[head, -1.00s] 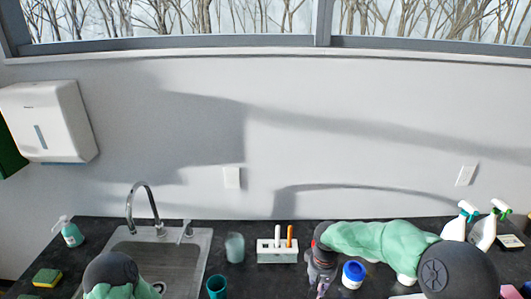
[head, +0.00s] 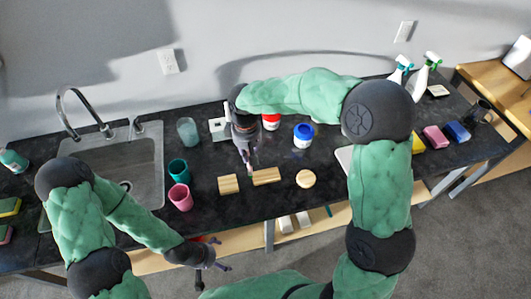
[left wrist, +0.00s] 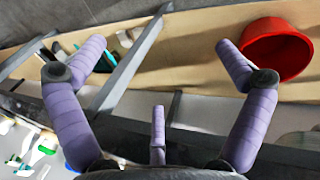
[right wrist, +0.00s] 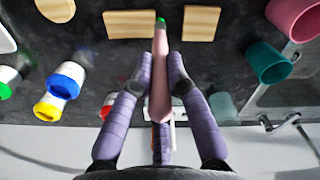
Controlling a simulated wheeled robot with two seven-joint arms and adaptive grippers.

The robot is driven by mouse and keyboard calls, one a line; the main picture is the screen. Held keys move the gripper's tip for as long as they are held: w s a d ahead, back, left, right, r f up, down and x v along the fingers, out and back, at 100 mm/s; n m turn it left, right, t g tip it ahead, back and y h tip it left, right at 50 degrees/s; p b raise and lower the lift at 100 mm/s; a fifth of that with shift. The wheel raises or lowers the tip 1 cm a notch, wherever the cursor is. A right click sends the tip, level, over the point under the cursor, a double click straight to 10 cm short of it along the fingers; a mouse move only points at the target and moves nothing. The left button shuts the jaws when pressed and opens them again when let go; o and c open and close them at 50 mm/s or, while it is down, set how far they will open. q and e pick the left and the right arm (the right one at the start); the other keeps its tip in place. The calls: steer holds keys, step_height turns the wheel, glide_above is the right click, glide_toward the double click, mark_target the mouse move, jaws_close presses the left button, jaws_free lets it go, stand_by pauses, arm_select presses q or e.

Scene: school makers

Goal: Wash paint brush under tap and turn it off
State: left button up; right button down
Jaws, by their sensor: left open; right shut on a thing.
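My right gripper (head: 245,148) is over the counter, in front of the white holder. In the right wrist view it (right wrist: 166,65) is shut on a paint brush (right wrist: 160,85) with a pinkish handle and a green end. My left gripper (head: 205,260) is open and empty, low at the counter's front edge; the left wrist view shows its fingers (left wrist: 160,62) spread apart. The chrome tap (head: 68,105) arches over the grey sink (head: 152,160) at the left, with its lever (head: 137,126) to the right. I cannot tell whether water runs.
A teal cup (head: 179,172) and a pink cup (head: 181,198) stand between sink and right gripper. A glass (head: 187,131), wooden blocks (head: 228,184) and a blue-lidded paint jar (head: 303,135) stand nearby. A red bowl (left wrist: 272,52) lies on the shelf below.

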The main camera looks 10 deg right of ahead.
arm_select(q)
steer(key=c, duration=0.8)
steer(key=shift+w+r, duration=0.2)
steer(key=c, duration=0.4)
step_height(320, 180, up, 7)
steer(key=w+a+n+t+y, duration=0.2)
steer(key=a+n+y, duration=0.15)
steer(key=y, duration=0.25)
steer(key=shift+c, duration=0.2)
steer(key=w+d+r+m+t, duration=0.1)
steer(key=w+d+r+t, duration=0.2)
steer(key=d, duration=0.1)
steer(key=w+d+r+m+t, duration=0.2)
steer(key=w+d+r, duration=0.2)
steer(key=shift+w+r+t, duration=0.1)
steer(key=shift+r+t, duration=0.05)
steer(key=shift+t, duration=0.25)
steer(key=d+r+m+t+h, duration=0.25)
steer(key=d+r+t, duration=0.35)
steer(key=d+r, duration=0.55)
steer(key=r+x, duration=0.1)
steer(key=x, duration=1.1)
steer(key=shift+w+a, duration=0.2)
steer(key=shift+w, duration=0.15)
arm_select(e)
steer(key=a+n, duration=0.1)
steer(key=a+r+n, duration=0.1)
steer(key=a, duration=0.1)
steer(key=shift+a+r, duration=0.15)
steer(key=shift+r, duration=0.05)
